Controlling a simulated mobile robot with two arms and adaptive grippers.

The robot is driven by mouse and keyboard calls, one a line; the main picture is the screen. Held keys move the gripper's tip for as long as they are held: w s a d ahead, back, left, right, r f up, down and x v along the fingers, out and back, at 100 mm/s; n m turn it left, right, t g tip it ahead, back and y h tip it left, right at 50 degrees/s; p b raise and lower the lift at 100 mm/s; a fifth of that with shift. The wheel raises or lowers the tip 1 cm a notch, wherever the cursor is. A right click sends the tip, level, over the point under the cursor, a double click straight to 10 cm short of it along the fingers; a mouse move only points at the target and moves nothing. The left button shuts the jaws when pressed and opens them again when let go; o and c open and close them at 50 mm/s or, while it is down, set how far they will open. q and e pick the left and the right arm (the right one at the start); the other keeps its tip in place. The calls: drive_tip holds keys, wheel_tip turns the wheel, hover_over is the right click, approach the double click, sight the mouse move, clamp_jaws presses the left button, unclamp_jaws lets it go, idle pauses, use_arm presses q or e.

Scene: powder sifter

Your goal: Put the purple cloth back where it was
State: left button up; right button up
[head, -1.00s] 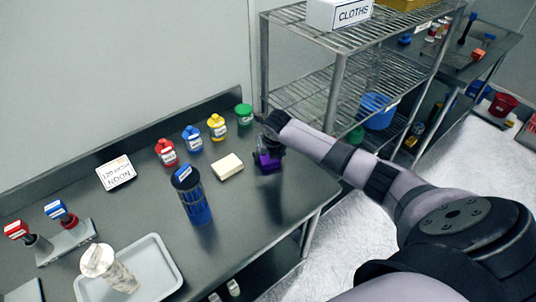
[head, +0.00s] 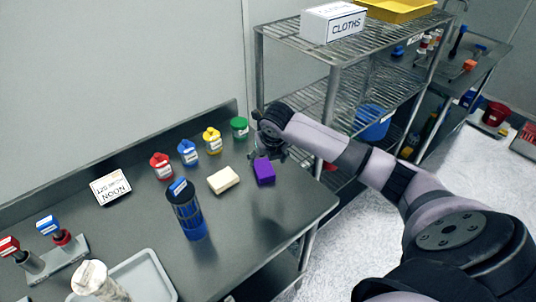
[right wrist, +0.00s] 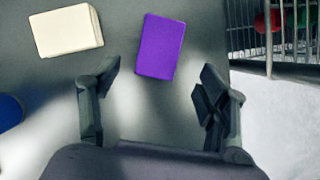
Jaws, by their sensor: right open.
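The purple cloth (head: 264,172) is a small folded block lying flat on the dark steel table, right of a cream block. It also shows in the right wrist view (right wrist: 160,46), beyond and between the spread fingers. My right gripper (head: 271,150) is open and empty, above the table and apart from the cloth; its fingers also show in the right wrist view (right wrist: 158,90). My left gripper is not in view.
The cream block (head: 223,180) lies just left of the cloth. A dark blue sifter (head: 187,212) and several colored bottles stand further left. A wire shelf (head: 335,60) with a white CLOTHS box (head: 333,24) stands behind. The table's right edge is near the cloth.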

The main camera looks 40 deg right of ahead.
drive_tip(key=v, duration=0.3)
drive_tip(key=shift+s+r, duration=0.1)
drive_tip(key=shift+r, duration=0.2)
idle(0.3)
